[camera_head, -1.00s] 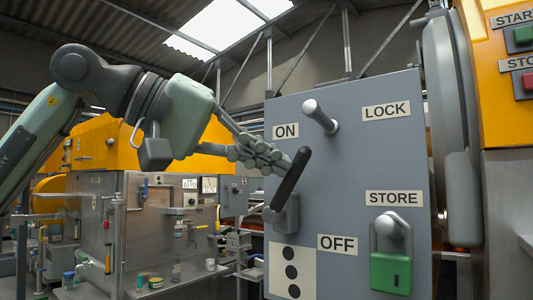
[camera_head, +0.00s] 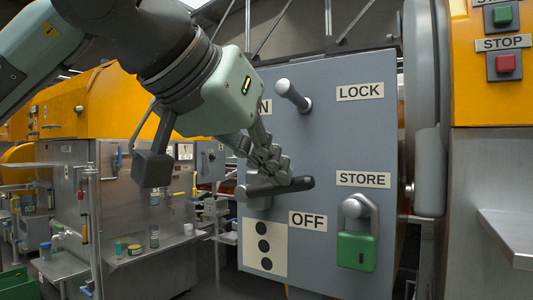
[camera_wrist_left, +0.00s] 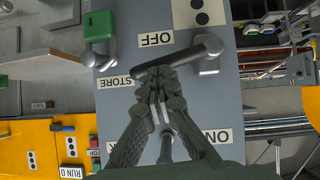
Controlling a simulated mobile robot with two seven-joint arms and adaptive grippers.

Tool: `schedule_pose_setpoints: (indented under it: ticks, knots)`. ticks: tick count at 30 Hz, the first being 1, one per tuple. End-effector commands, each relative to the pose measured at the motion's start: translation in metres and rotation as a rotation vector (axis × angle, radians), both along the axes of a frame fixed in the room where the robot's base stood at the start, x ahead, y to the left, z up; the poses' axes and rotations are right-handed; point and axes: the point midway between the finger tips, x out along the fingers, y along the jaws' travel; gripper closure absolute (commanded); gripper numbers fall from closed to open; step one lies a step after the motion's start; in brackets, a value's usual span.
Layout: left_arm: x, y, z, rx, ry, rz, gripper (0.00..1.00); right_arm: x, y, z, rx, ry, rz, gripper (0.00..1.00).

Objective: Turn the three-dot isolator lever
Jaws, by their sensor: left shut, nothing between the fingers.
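The dark isolator lever (camera_head: 295,185) is on the grey panel (camera_head: 345,130), above the three-dot plate (camera_head: 263,246). It lies nearly level, pointing right from its pivot at the panel's left edge, above the OFF label (camera_head: 308,221). My left gripper (camera_head: 277,172) is shut and empty, with its fingertips right at the lever's upper side. They seem to touch it. The ON label is partly hidden by the gripper. My right gripper is not in view.
A grey peg (camera_head: 293,95) sticks out near the LOCK label (camera_head: 359,91). A green padlock (camera_head: 357,251) hangs below the STORE label (camera_head: 363,179). Green and red buttons are on the orange housing at right. A steel shelf (camera_head: 510,238) juts out below them.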

Motion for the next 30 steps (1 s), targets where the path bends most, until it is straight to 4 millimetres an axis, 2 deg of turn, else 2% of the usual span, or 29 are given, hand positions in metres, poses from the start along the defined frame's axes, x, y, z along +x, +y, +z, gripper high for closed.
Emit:
schedule_pose_setpoints:
  ticks: [10, 30]
  knots:
    - [-0.0025, -0.0037, -0.0078, 0.092, -0.067, 0.0, 1.0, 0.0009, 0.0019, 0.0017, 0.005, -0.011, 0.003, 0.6]
    - [-0.0032, -0.0039, -0.0063, 0.101, -0.074, 0.001, 1.0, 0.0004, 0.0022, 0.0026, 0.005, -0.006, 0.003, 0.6]
